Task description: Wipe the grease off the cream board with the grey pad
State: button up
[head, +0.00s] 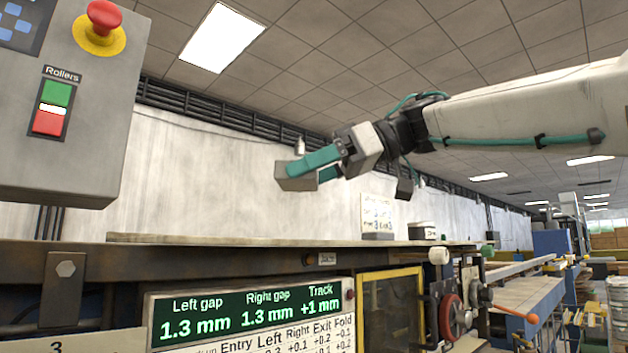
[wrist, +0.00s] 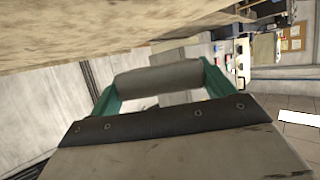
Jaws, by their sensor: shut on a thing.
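My gripper (head: 318,168) has teal fingers and is shut on the grey pad (head: 295,183), a small block. The gripper is held in the air above the machine top, with a clear gap beneath. In the wrist view the grey pad (wrist: 158,77) lies across between the two teal fingers. The cream board (head: 230,240) seems to be the thin pale slab seen nearly edge-on along the machine top in the head view. Its upper face is hidden at this low angle, so I cannot see any grease.
A control box (head: 75,100) with a red stop button (head: 104,16) hangs at the upper left. A small sign (head: 377,214) and a dark-lidded tub (head: 422,231) stand on the machine top. A gap display (head: 245,315) is below. The air around the pad is free.

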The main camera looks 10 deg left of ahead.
jog(key=shift+w+d+f, duration=0.1)
jog(key=shift+d+f, duration=0.05)
jog(key=shift+f, duration=2.7)
jog(key=shift+f, duration=1)
jog(key=shift+w+d, duration=1.25)
jog(key=shift+w, duration=0.15)
jog(key=shift+w+d+f, duration=0.15)
jog(key=shift+w+d, duration=1.05)
jog(key=shift+w, duration=0.1)
